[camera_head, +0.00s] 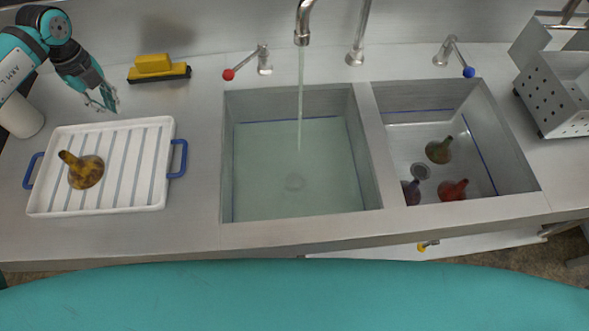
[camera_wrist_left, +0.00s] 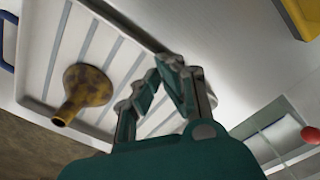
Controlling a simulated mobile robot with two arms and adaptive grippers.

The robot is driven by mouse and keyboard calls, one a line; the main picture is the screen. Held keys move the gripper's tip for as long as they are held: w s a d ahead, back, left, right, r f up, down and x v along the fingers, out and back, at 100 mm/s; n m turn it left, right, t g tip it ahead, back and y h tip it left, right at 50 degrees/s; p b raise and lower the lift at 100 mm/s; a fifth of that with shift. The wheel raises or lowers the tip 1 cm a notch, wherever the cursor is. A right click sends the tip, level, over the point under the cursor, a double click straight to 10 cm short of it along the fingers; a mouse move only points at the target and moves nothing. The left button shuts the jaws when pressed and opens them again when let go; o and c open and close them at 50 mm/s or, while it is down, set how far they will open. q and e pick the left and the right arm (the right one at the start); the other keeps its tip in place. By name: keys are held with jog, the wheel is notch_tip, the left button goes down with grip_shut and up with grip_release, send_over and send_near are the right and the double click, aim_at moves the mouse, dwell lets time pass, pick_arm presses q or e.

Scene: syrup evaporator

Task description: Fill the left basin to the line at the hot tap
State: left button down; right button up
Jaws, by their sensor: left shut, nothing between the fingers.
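The left basin (camera_head: 295,97) holds clear greenish water (camera_head: 260,175). A blue fill line (camera_head: 270,120) shows on its back wall, and the water's edge lies close to it; I cannot tell whether they meet exactly. A stream (camera_head: 300,90) runs from the spout (camera_head: 302,38) into this basin. The hot tap (camera_head: 264,62) stands behind the basin, its lever pointing left to a red knob (camera_head: 228,74). The red knob is also in the left wrist view (camera_wrist_left: 310,134). My left gripper (camera_head: 110,101) is shut and empty above the tray's back edge, left of the hot tap.
A striped white tray (camera_head: 160,190) with blue handles holds a brown funnel-shaped object (camera_head: 86,172). A yellow brush (camera_head: 155,66) lies behind it. The right basin (camera_head: 400,95) holds several similar objects. The cold tap (camera_head: 447,50) has a blue knob. A perforated metal rack (camera_head: 560,100) stands far right.

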aim_at(226, 74)
pick_arm(q)
jog(key=w+d, duration=0.2)
jog(key=d, duration=0.2)
jog(key=w+d, duration=0.2)
jog(key=d, duration=0.3)
jog(key=w+d, duration=0.2)
jog(key=d, duration=0.3)
jog(key=shift+d+p, duration=0.15)
jog(key=shift+p, duration=0.2)
jog(key=w+d+b, duration=0.2)
jog(key=w+d, duration=0.2)
jog(key=d, duration=0.7)
jog(key=shift+w, duration=0.35)
jog(key=shift+r, duration=0.1)
jog(key=shift+s+d+p, duration=0.6)
jog(key=shift+s+d, duration=0.25)
jog(key=shift+s, duration=0.1)
jog(key=shift+d, duration=0.1)
